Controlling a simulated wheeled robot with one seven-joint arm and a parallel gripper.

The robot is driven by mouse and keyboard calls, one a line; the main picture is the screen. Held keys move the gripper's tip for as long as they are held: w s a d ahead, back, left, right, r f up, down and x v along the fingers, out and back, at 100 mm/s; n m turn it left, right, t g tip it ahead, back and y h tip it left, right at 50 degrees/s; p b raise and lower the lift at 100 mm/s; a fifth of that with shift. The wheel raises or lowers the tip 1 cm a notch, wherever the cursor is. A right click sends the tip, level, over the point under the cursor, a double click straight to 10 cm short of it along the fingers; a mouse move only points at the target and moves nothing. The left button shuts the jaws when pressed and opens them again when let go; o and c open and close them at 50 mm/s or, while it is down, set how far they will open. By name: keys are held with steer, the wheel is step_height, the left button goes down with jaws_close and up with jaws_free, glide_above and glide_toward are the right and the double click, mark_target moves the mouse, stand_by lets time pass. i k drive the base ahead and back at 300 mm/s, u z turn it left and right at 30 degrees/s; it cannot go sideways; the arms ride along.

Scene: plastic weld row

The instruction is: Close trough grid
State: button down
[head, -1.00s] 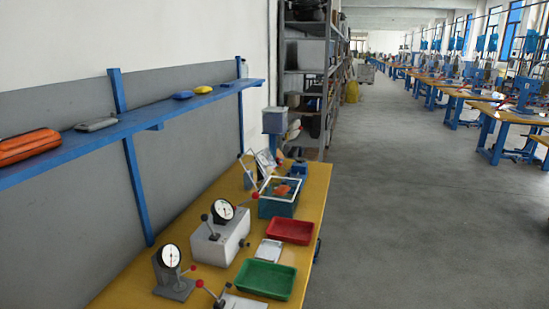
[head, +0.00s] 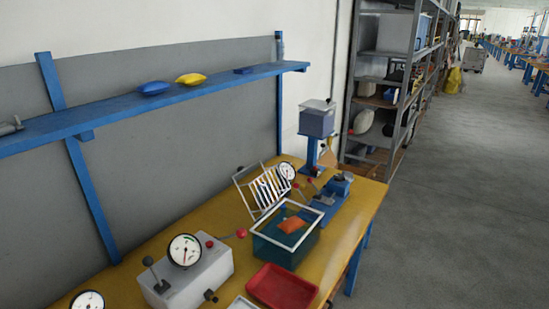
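The trough (head: 284,249) is a teal, box-shaped container with a white rim, standing on the yellow table. An orange item (head: 291,225) shows inside its open top. The white barred grid (head: 269,188) stands tilted up and back at the trough's far left side, so the trough is open. A round dial gauge (head: 286,171) stands just behind the grid. My gripper is not in view.
On the yellow table (head: 195,215), a grey box with a dial gauge (head: 184,251) and red-knobbed lever stands left of the trough. A red tray (head: 281,287) lies in front. A blue device (head: 330,200) stands to the right. A blue wall shelf (head: 120,112) runs above. Floor at right is clear.

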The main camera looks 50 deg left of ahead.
mark_target(241, 169)
steer(key=i, duration=0.7)
steer(key=u, duration=3.85)
steer(key=i, duration=0.5)
